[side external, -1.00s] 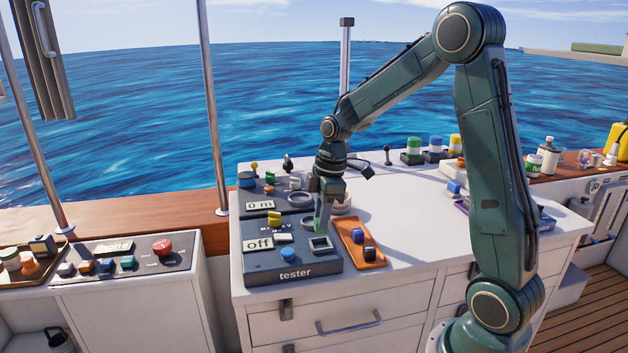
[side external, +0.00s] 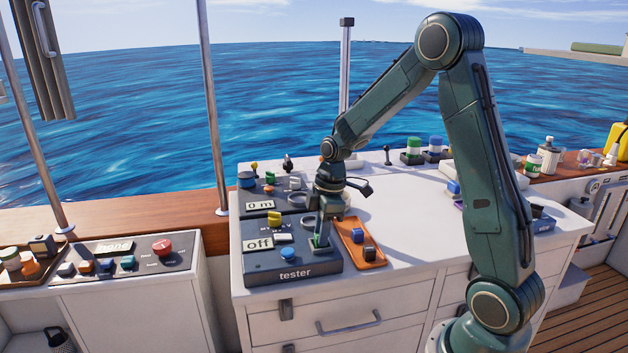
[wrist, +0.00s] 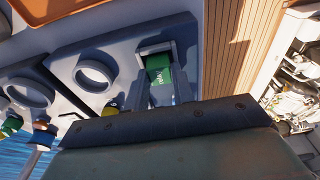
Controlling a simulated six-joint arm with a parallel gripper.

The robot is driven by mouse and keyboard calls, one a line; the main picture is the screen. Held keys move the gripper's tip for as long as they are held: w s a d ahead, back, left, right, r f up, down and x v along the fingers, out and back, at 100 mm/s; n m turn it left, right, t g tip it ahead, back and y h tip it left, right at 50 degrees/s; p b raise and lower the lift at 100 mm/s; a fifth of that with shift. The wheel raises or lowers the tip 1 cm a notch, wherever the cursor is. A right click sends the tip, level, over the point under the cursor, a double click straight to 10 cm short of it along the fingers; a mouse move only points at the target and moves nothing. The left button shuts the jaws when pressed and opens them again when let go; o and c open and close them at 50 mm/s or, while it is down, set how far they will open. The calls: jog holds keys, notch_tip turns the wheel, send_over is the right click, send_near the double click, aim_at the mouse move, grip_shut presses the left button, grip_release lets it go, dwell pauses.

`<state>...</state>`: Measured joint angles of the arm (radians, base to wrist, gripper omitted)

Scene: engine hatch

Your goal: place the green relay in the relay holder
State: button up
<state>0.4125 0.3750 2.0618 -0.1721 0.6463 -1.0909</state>
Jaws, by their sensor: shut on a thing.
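The green relay (wrist: 158,68) is between the two fingers of my gripper (wrist: 163,84) in the wrist view. My gripper (side external: 321,232) is shut on it and points down over the right part of the tester (side external: 292,272). The relay holder (wrist: 151,48) is a square grey frame on the tester. The relay's lower end appears to be within the frame's outline. The fingers hide much of the relay and the holder in the side view, so I cannot tell how deep the relay sits.
Behind stands a second panel reading "0 m" (side external: 260,205). The white counter (side external: 410,220) further right is largely clear.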

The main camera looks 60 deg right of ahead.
aim_at(329, 242)
jog(key=o, duration=1)
jog(key=r, duration=0.4)
jog(key=s+d+r, duration=0.1)
jog(key=r, duration=0.7)
jog(key=shift+s+d, duration=0.15)
